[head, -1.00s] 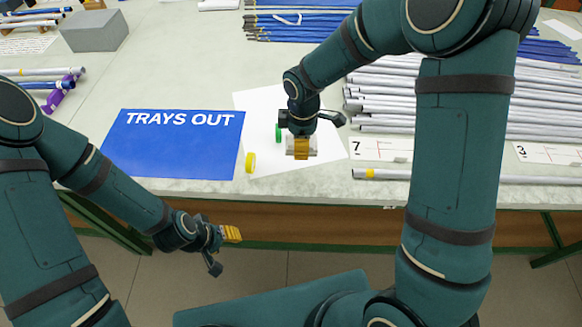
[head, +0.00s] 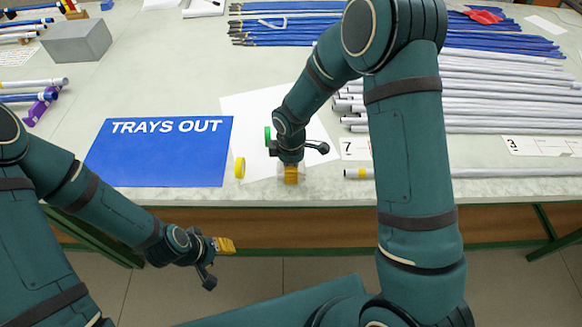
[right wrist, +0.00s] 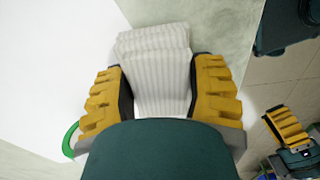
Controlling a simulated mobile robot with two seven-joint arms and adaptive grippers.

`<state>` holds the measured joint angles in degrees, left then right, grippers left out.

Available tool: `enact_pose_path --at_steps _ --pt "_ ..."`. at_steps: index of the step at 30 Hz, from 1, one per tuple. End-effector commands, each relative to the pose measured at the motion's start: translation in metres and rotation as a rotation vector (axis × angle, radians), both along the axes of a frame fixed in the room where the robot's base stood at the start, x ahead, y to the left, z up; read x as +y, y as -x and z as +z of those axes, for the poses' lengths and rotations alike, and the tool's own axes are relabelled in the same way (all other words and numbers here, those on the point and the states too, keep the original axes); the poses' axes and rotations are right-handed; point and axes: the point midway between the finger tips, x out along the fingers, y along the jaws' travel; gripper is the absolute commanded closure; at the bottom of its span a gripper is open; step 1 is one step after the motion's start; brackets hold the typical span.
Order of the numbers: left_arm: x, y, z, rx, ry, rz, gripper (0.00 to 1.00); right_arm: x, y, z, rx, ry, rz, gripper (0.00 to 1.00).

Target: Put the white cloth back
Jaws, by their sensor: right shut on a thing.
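The white cloth (right wrist: 160,85), folded and faintly striped, shows between the yellow fingers of my right gripper (right wrist: 163,95) in the right wrist view. In the head view my right gripper (head: 291,174) points down near the table's front edge, at the lower right of a white sheet (head: 245,108). It mostly hides the cloth there. My right gripper is shut on the cloth. I cannot tell whether the cloth touches the table. My left gripper (head: 226,245) hangs in front of the table edge, with nothing visible in it; its finger gap is unclear.
A blue "TRAYS OUT" mat (head: 160,155) lies left of the sheet. A yellow roll (head: 240,168) and a green roll (head: 267,137) stand near my right gripper. A grey block (head: 77,41) stands back left.

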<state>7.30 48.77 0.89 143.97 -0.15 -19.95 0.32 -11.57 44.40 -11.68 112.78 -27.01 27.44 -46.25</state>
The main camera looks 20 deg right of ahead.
Motion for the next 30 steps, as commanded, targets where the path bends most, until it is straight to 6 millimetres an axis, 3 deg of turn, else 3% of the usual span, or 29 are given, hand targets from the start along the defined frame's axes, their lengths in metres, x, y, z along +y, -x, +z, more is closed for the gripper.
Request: enact_pose_path --at_steps 6,7,9,21,26,30 --pt "0.0 -0.001 -0.003 -0.001 0.0 0.0 0.53 0.0 0.0 -0.003 0.0 0.0 0.0 0.81" --pt "0.0 -0.001 -0.003 -0.002 0.0 0.001 0.53 0.0 0.0 -0.004 0.0 0.0 0.0 0.36" --pt "0.0 -0.001 -0.002 -0.001 0.0 0.0 0.53 0.0 0.0 -0.003 0.0 0.0 0.0 0.14" --pt "0.0 0.0 0.002 -0.001 0.0 0.0 0.53 0.0 0.0 0.002 0.0 0.0 0.0 0.14" --pt "0.0 0.0 0.006 -0.001 0.0 0.001 0.53 0.0 -0.001 0.026 -0.004 -0.002 -0.001 0.14" --pt "0.0 -0.001 0.012 -0.003 0.0 0.003 0.53 0.0 -0.001 0.056 -0.005 -0.002 -0.001 0.14"
